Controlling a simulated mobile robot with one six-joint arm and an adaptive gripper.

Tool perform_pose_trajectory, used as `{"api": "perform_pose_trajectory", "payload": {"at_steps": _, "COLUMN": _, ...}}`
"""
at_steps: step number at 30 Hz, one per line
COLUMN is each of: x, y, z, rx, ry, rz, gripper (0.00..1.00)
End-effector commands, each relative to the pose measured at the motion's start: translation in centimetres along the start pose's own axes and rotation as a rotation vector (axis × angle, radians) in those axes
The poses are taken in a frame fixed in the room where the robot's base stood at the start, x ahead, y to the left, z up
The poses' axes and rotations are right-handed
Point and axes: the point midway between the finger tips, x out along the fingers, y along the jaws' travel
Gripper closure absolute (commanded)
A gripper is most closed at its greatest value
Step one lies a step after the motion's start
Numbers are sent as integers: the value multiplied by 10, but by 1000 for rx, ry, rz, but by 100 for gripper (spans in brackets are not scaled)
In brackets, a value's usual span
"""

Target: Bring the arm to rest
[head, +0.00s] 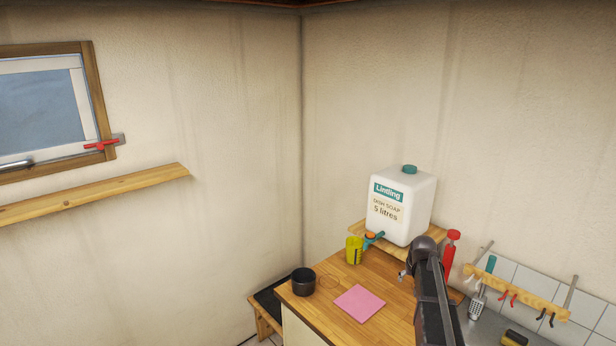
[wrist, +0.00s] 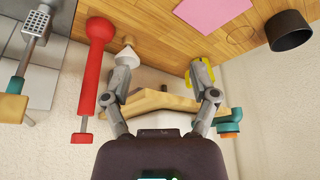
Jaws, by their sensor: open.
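My gripper (wrist: 160,76) is open in the wrist view, its two grey fingers apart with nothing held between them. Behind the fingers lie the wooden counter and a wooden shelf (wrist: 165,101). In the head view my dark arm rises at the lower right, over the right part of the counter (head: 388,288); the fingers cannot be made out clearly there.
A white soap canister (head: 411,215) stands on the shelf above a teal tap (head: 373,241). A yellow cup (head: 354,250), dark pot (head: 303,282) and pink cloth (head: 359,303) are on the counter. A red tool (wrist: 93,75) is close beside one finger.

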Motion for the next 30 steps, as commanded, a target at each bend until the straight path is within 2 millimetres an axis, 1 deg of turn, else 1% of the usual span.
{"api": "perform_pose_trajectory", "payload": {"at_steps": 1, "x": 5, "y": -8, "z": 13, "rx": -6, "ry": -10, "rz": -3, "gripper": 24}}
{"api": "perform_pose_trajectory", "payload": {"at_steps": 2, "x": 7, "y": -12, "z": 20, "rx": -10, "ry": -16, "rz": -5, "gripper": 24}}
{"api": "perform_pose_trajectory", "payload": {"at_steps": 5, "x": 13, "y": -32, "z": 47, "rx": -26, "ry": -47, "rz": -13, "gripper": 24}}
{"api": "perform_pose_trajectory", "payload": {"at_steps": 8, "x": 20, "y": -56, "z": 82, "rx": -46, "ry": -87, "rz": -22, "gripper": 24}}
{"api": "perform_pose_trajectory", "payload": {"at_steps": 12, "x": 29, "y": -88, "z": 137, "rx": -78, "ry": -150, "rz": -33, "gripper": 24}}
{"api": "perform_pose_trajectory", "payload": {"at_steps": 14, "x": 32, "y": -100, "z": 160, "rx": -91, "ry": -177, "rz": -36, "gripper": 24}}
{"api": "perform_pose_trajectory", "payload": {"at_steps": 15, "x": 34, "y": -109, "z": 176, "rx": -101, "ry": -196, "rz": -38, "gripper": 24}}
{"api": "perform_pose_trajectory", "payload": {"at_steps": 17, "x": 37, "y": -119, "z": 200, "rx": -115, "ry": -223, "rz": -40, "gripper": 24}}
{"api": "perform_pose_trajectory", "payload": {"at_steps": 18, "x": 39, "y": -126, "z": 216, "rx": -125, "ry": -241, "rz": -41, "gripper": 24}}
{"api": "perform_pose_trajectory", "payload": {"at_steps": 21, "x": 42, "y": -141, "z": 253, "rx": -147, "ry": -285, "rz": -40, "gripper": 24}}
{"api": "perform_pose_trajectory", "payload": {"at_steps": 24, "x": 44, "y": -152, "z": 285, "rx": -167, "ry": -322, "rz": -39, "gripper": 24}}
{"api": "perform_pose_trajectory", "payload": {"at_steps": 27, "x": 45, "y": -159, "z": 307, "rx": -181, "ry": -350, "rz": -36, "gripper": 24}}
{"api": "perform_pose_trajectory", "payload": {"at_steps": 30, "x": 44, "y": -163, "z": 320, "rx": -189, "ry": -366, "rz": -34, "gripper": 24}}
